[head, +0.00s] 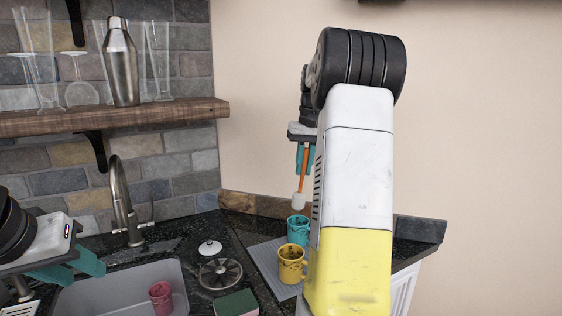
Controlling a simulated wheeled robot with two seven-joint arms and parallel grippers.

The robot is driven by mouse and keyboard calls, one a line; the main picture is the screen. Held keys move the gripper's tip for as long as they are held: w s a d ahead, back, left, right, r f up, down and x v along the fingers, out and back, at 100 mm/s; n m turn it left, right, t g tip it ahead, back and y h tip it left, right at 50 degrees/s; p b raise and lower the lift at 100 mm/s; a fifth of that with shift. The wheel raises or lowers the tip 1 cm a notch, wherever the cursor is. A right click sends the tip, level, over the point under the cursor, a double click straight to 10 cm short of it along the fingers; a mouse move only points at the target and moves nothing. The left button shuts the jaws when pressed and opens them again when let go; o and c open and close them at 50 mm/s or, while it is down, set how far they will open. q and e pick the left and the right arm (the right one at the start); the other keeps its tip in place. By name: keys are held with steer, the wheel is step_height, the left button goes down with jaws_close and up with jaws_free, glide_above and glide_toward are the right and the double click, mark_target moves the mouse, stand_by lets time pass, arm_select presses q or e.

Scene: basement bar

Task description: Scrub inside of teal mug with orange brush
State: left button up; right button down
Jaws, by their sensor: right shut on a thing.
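The teal mug (298,231) stands on a grey ribbed mat at the back of the counter, with dark smudges on it. My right gripper (303,160) is shut on the orange brush (303,171) and holds it nearly upright, with its pale head (299,201) down. The brush head is just above the teal mug's mouth and looks outside it; the exact gap is hard to tell. My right arm partly hides this gripper. My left gripper (72,270) is at the lower left, open and empty, near the sink.
A yellow mug (291,264) stands on the mat (265,258) in front of the teal mug. A pink mug (161,298) is in the grey sink (90,296). A faucet (125,205), drain strainer (220,274), white-knobbed lid (210,249) and sponge (237,303) are nearby. A shelf (120,118) holds glasses and a shaker.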

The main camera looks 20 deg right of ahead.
mark_target(304, 196)
steer(key=shift+f, duration=6)
steer(key=shift+d, duration=0.15)
